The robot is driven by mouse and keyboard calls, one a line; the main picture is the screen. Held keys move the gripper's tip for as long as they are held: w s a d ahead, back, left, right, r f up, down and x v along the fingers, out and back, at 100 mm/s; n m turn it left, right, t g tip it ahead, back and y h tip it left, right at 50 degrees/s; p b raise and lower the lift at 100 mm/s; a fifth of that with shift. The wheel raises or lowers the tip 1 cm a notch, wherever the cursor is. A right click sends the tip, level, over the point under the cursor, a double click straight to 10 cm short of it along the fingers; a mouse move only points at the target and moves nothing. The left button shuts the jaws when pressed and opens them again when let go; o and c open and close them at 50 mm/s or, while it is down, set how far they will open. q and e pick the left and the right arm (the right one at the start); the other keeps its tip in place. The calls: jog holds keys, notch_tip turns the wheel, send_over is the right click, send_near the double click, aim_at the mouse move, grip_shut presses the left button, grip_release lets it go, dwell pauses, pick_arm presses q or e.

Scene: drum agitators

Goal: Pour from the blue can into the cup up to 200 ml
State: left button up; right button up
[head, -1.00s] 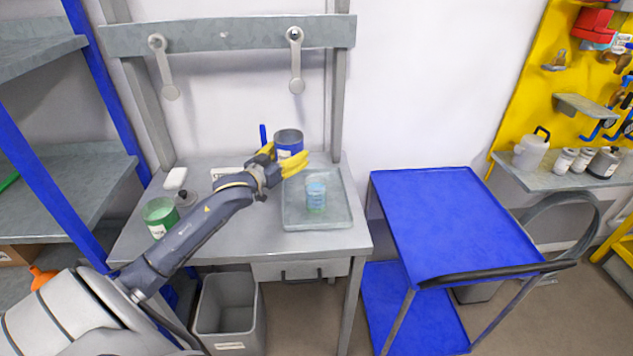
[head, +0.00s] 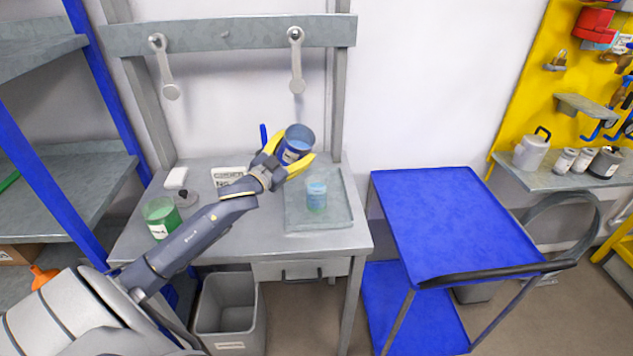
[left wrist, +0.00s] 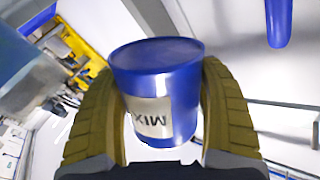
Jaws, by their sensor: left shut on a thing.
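My left gripper (head: 290,165) has yellow fingers and is shut on the blue can (head: 298,144). The can is held above the back of the grey tray and is tilted to the right in the head view. In the left wrist view the can (left wrist: 160,85) sits between both fingers, its white label facing the camera. The clear cup (head: 316,195) stands upright in the tray (head: 330,222), in front of and below the can, with greenish-blue colour in it. I cannot read its level or see a stream. My right gripper is not in view.
A green can (head: 160,217) stands at the bench's left edge, near a small dark-based item (head: 186,198) and a label plate (head: 229,175). A blue upright piece (head: 263,137) is behind the gripper. A blue cart (head: 440,215) stands right of the bench, a grey bin (head: 230,312) below.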

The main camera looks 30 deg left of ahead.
pick_arm(q)
jog(key=shift+s+d+r+m, duration=0.15)
jog(key=shift+d+r+m, duration=0.35)
jog(key=shift+r+m, duration=0.3)
jog(key=shift+d, duration=0.1)
jog(key=shift+d+f+m+t+h, duration=0.15)
jog(key=shift+m+t+h, duration=0.1)
jog(key=shift+m, duration=0.5)
jog(key=shift+a+f+m+t+h, duration=0.1)
jog(key=shift+f+m+t+h, duration=0.1)
jog(key=shift+m, duration=0.6)
jog(key=shift+d+f+m+t+h, duration=0.15)
jog(key=shift+m+h, duration=0.1)
jog(key=shift+m, duration=0.5)
dwell(2.8)
jog(key=shift+a, duration=0.1)
jog(key=shift+r+n+y, duration=0.3)
jog(key=shift+n+y, duration=0.1)
jog(key=shift+n, duration=0.8)
jog(key=shift+n+g, duration=0.3)
jog(key=shift+n, duration=0.1)
